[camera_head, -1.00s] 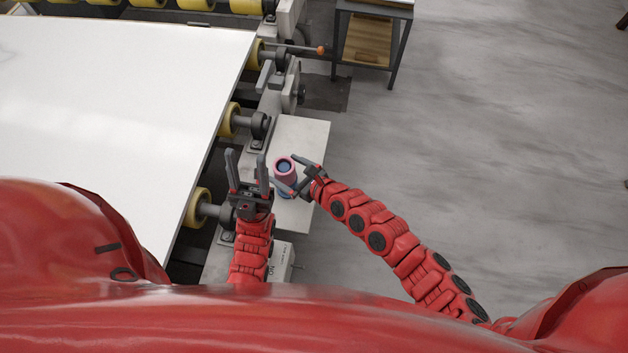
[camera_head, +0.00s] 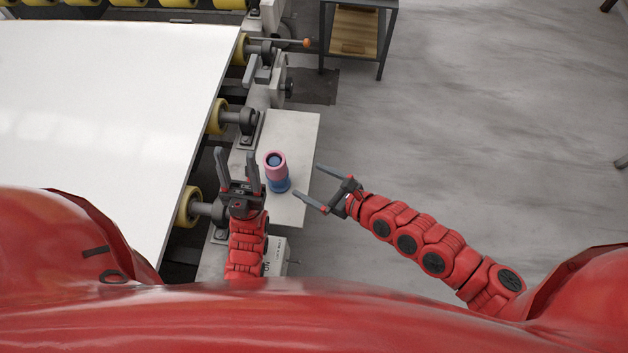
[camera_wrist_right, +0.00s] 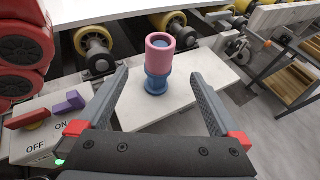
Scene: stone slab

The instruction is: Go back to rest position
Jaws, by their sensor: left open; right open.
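My left gripper (camera_head: 236,166) is open and empty, left of a pink and blue stack on the slab's near part. My right gripper (camera_head: 308,184) is open and empty, to the right of the stack and apart from it. The pink cup-like piece (camera_head: 275,164) sits upright on a blue piece (camera_head: 279,185). In the right wrist view the pink piece (camera_wrist_right: 160,52) stands on the blue piece (camera_wrist_right: 157,82), beyond and between the open fingertips (camera_wrist_right: 160,80). The stack rests on a pale stone slab (camera_head: 298,140).
A white sheet (camera_head: 100,110) on yellow rollers (camera_head: 188,206) fills the left. A dark-framed stand (camera_head: 357,35) is at the back. An ON/OFF switch box (camera_wrist_right: 45,125) shows at the wrist view's left. Open grey floor lies right.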

